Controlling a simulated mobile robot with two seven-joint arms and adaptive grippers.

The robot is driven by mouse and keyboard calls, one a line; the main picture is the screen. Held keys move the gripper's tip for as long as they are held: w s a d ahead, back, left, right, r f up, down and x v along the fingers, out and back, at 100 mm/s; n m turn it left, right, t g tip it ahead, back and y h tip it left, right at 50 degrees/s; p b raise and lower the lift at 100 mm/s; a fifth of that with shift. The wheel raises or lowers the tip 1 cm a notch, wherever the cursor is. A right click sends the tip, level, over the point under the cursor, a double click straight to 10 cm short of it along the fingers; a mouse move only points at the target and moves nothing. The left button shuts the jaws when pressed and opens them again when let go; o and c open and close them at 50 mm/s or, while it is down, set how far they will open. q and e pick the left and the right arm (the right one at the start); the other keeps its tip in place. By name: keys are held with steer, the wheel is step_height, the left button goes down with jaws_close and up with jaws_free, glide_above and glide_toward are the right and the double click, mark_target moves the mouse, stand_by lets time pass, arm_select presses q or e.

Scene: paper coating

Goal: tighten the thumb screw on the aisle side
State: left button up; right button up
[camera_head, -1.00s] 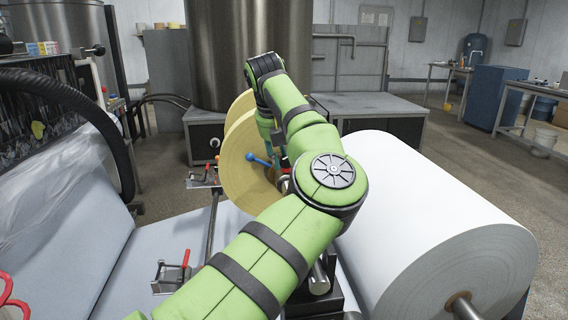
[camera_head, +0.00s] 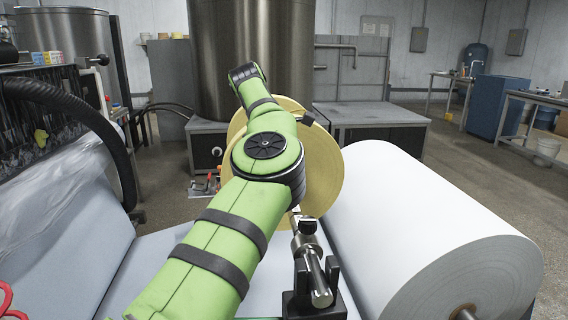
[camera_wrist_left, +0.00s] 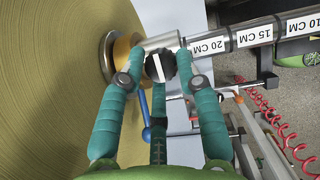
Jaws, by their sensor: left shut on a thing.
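In the left wrist view, the thumb screw is a black knob (camera_wrist_left: 160,66) with a white bar across its top, beside a silver collar. My left gripper (camera_wrist_left: 163,62) has its teal fingers around this knob, shut on it. A large yellow roll (camera_wrist_left: 55,90) with an orange core is just left of the fingers. In the head view the yellow roll (camera_head: 325,178) stands behind my green left arm, which hides the gripper and the knob. A metal collar with a dark top (camera_head: 307,228) sits on the near shaft. My right gripper is not in view.
A big white paper roll (camera_head: 425,240) lies to the right of the shaft. A blue lever (camera_wrist_left: 146,112) is close to the left finger. A rod with centimetre labels (camera_wrist_left: 255,32) runs right. A red coiled hose (camera_wrist_left: 285,140) hangs at the right.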

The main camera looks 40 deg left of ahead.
arm_select(q)
steer(key=shift+w+d+m+h, duration=0.1)
steer(key=shift+d+m+h, duration=0.2)
steer(key=shift+m, duration=0.3)
steer(key=shift+f, duration=0.1)
steer(key=o, duration=0.8)
steer(key=shift+o, duration=1.4)
steer(key=shift+d, duration=0.25)
steer(key=shift+a, duration=0.25)
steer(key=v, duration=0.7)
steer(key=shift+r, duration=0.4)
